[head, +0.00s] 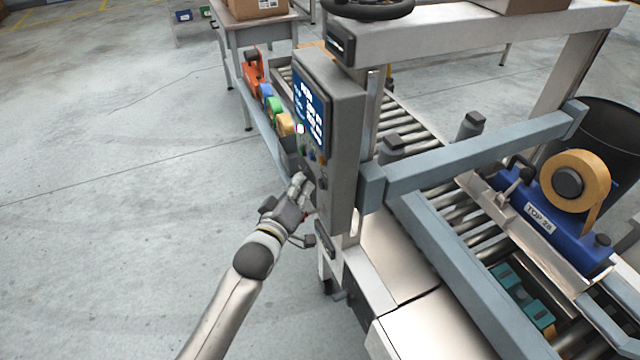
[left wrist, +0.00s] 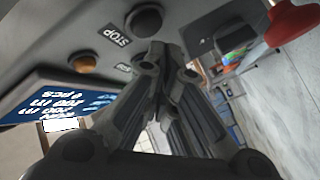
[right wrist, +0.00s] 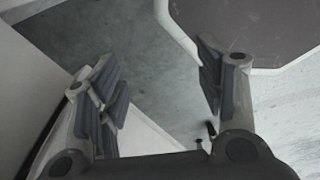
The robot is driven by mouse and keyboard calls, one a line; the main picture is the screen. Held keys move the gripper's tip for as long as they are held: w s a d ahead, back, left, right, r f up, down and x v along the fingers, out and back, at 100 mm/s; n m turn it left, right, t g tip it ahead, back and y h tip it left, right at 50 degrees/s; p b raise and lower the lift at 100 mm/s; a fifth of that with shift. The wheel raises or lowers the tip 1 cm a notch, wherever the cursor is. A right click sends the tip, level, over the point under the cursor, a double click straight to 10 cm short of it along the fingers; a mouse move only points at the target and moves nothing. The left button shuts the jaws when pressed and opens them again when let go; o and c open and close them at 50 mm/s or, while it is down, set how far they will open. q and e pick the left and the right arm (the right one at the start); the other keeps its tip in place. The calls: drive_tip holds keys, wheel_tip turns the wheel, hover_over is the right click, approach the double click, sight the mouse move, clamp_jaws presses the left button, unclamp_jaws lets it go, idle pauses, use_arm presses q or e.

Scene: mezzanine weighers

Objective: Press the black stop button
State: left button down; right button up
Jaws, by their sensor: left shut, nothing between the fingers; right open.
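The black stop button (left wrist: 143,20) is a round dark knob on the grey panel in the left wrist view, beside a STOP label (left wrist: 117,36). My left gripper (left wrist: 168,58) is shut and empty. Its tips are close to the panel, just below the button in that view; I cannot tell whether they touch anything. In the head view my left gripper (head: 302,186) is at the lower front of the grey control box (head: 346,150) and hides part of its controls. My right gripper (right wrist: 158,78) is open and empty, seen only in the right wrist view.
An orange button (left wrist: 82,63) and a lit screen (left wrist: 70,103) are on the same panel. A red knob (left wrist: 292,22) stands out nearby. A roller conveyor (head: 410,125) and a blue tape unit (head: 545,215) lie right of the box. Floor at left is clear.

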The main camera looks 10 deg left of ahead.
use_arm(q)
drive_tip(key=shift+w+d, duration=0.1)
drive_tip(key=shift+d, duration=0.05)
drive_tip(key=shift+w+d, duration=0.1)
drive_tip(key=shift+d, duration=0.15)
idle(0.4)
drive_tip(key=shift+w+d, duration=0.3)
idle(0.6)
drive_tip(key=shift+s+a, duration=0.1)
drive_tip(key=shift+s+a+p, duration=0.3)
drive_tip(key=shift+a+p, duration=0.15)
drive_tip(key=shift+p, duration=0.1)
drive_tip(key=shift+s+a, duration=0.1)
